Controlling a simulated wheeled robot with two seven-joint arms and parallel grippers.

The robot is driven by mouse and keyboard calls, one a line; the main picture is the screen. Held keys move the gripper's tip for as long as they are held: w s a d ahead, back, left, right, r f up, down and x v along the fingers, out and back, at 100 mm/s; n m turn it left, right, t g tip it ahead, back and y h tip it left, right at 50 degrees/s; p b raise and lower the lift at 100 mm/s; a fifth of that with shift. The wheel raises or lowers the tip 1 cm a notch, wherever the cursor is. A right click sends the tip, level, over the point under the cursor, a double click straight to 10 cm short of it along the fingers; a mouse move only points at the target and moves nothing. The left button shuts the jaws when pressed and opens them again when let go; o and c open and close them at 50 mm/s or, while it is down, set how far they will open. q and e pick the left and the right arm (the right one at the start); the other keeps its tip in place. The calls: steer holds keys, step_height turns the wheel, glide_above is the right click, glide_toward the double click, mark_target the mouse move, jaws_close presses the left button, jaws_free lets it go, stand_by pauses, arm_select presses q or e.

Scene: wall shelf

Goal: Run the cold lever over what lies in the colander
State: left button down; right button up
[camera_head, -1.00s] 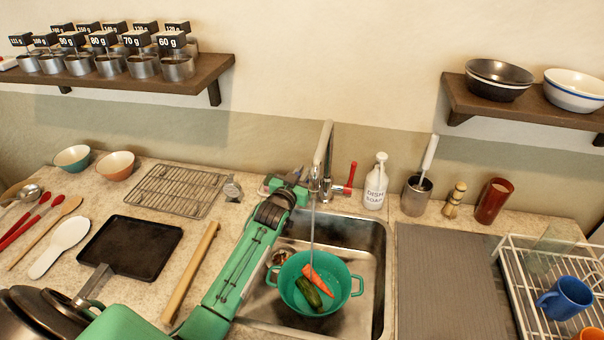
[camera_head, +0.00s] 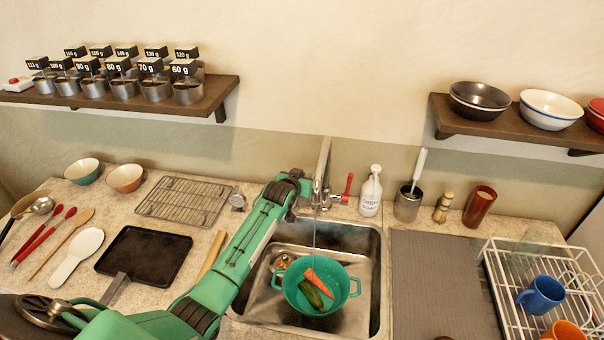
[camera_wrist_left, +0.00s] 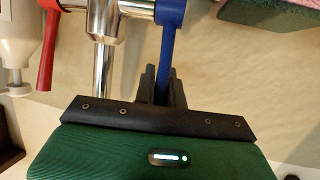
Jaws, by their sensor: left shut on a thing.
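The green colander (camera_head: 289,293) stands in the steel sink with a carrot (camera_head: 324,285) and dark green vegetables (camera_head: 313,296), seemingly cucumbers, in it. A thin stream of water (camera_head: 314,238) falls from the tap (camera_head: 322,170) into the colander. The blue cold lever (camera_wrist_left: 171,35) shows in the left wrist view, with my left gripper (camera_wrist_left: 162,84) shut on its end. In the head view my left gripper (camera_head: 299,188) is at the left side of the tap, its fingers mostly hidden. The red lever (camera_head: 348,186) is on the tap's right. My right gripper is not in view.
A soap bottle (camera_head: 371,192) and a brush holder (camera_head: 408,203) stand right of the tap. A ribbed mat (camera_head: 440,280) and white dish rack (camera_head: 500,290) lie right of the sink. A cooling rack (camera_head: 185,200) and black pan (camera_head: 145,256) lie left.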

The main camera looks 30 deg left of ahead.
arm_select(q)
steer(key=shift+w+a+r+g+p, duration=0.1)
steer(key=shift+w+r+g+p, duration=0.15)
steer(key=shift+w+g+p, duration=0.25)
steer(key=shift+w+f+g+p, duration=0.15)
steer(key=shift+f+g+p, duration=0.05)
steer(key=shift+g+p, duration=0.3)
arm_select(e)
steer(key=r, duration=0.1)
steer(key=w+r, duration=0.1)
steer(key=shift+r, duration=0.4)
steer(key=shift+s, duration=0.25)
arm_select(q)
steer(key=c, duration=1.5)
jaws_free()
steer(key=shift+a, duration=0.1)
